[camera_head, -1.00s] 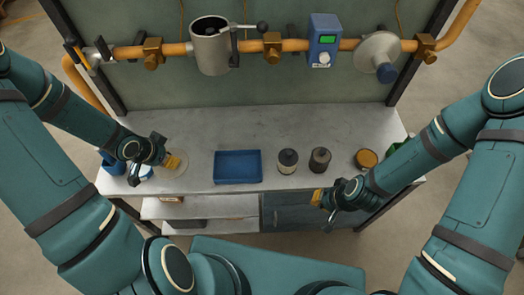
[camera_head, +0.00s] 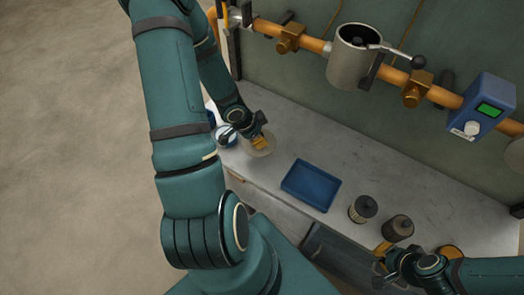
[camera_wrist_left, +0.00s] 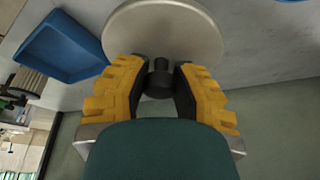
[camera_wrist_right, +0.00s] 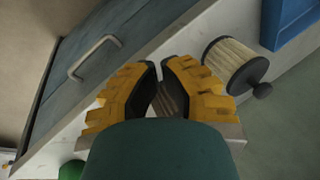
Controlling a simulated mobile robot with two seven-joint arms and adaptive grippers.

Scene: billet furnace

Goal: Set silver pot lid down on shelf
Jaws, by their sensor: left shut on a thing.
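The silver pot lid (camera_wrist_left: 165,30) is a pale round disc with a dark knob (camera_wrist_left: 160,78). My left gripper (camera_head: 260,143) is shut on the knob, between its yellow fingers in the left wrist view. In the head view the lid (camera_head: 262,152) is at the left end of the grey worktop (camera_head: 345,160); I cannot tell whether it touches the surface. Lower shelving (camera_head: 262,200) shows below the worktop's front edge, partly hidden by my left arm. My right gripper (camera_head: 383,252) is near the worktop's front edge, beside a dark canister (camera_head: 398,228); its fingertips are close together.
A blue tray (camera_head: 311,185) lies right of the lid, with a lighter canister (camera_head: 363,208) beyond it. A blue-and-white item (camera_head: 227,134) is close left of the left gripper. A pipe with a metal pot (camera_head: 355,57) runs above the back. The worktop behind the tray is clear.

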